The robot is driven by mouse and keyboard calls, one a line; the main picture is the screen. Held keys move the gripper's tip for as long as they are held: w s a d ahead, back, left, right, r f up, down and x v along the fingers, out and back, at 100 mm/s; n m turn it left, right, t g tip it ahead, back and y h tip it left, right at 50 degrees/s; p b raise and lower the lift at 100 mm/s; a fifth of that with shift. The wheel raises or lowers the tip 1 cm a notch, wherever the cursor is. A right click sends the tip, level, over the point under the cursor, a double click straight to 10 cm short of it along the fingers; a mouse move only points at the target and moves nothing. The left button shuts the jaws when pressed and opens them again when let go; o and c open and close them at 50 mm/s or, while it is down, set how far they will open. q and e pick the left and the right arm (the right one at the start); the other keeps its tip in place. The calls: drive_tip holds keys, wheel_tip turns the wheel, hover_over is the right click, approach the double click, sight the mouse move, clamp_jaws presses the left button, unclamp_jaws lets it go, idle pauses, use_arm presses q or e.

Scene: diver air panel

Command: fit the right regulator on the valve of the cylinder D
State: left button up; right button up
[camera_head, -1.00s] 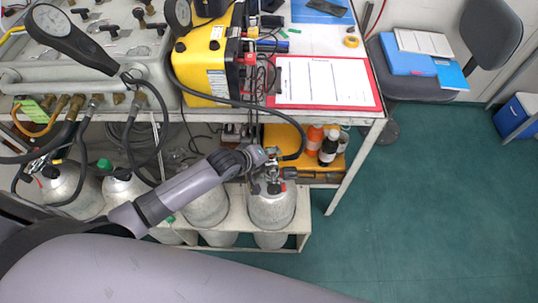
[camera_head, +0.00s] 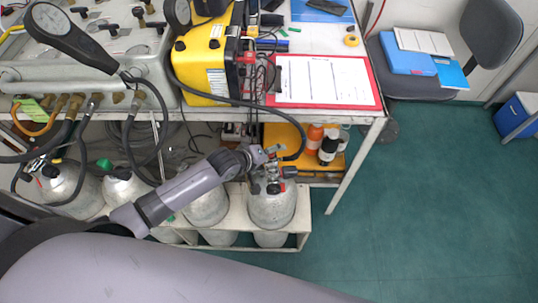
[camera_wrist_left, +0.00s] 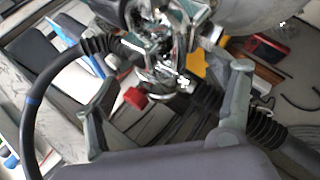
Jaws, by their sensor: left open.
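The rightmost grey cylinder (camera_head: 272,212) stands upright in the white rack below the bench. I cannot read a letter on it. My left gripper (camera_head: 272,162) is at its valve (camera_head: 273,187). In the left wrist view my left gripper (camera_wrist_left: 168,106) is open, its two grey fingers apart. A chrome regulator and valve cluster (camera_wrist_left: 165,40) with a red knob (camera_wrist_left: 135,97) lies just beyond and between the fingers. The regulator appears against the valve; I cannot tell whether it is seated. A black hose (camera_wrist_left: 38,85) with a blue band runs to it. My right gripper is out of view.
Other cylinders (camera_head: 62,183) stand to the left in the rack (camera_head: 240,222). A yellow case (camera_head: 207,65) and a red clipboard (camera_head: 378,100) lie on the bench above. Orange and dark bottles (camera_head: 328,150) stand near the gripper.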

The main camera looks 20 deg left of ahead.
use_arm(q)
drive_tip(key=shift+s+f, duration=0.1)
drive_tip(key=v, duration=1.2)
idle(0.4)
drive_tip(key=s+a+r+m+g+y, duration=0.15)
drive_tip(key=s+m+g+y, duration=0.25)
drive_tip(key=s+m, duration=0.95)
drive_tip(key=s+f+n+g, duration=0.1)
drive_tip(key=s+f, duration=0.1)
drive_tip(key=f, duration=1.1)
drive_tip(key=s+f+n+g, duration=0.1)
drive_tip(key=s+f+n, duration=0.15)
drive_tip(key=f, duration=0.95)
drive_tip(key=s+a+f+g, duration=0.1)
drive_tip(key=s+a+f, duration=0.2)
drive_tip(key=s+f, duration=1.4)
drive_tip(key=shift+a+f+m, duration=0.2)
drive_tip(key=shift+f+m, duration=0.15)
drive_tip(key=shift+m, duration=0.05)
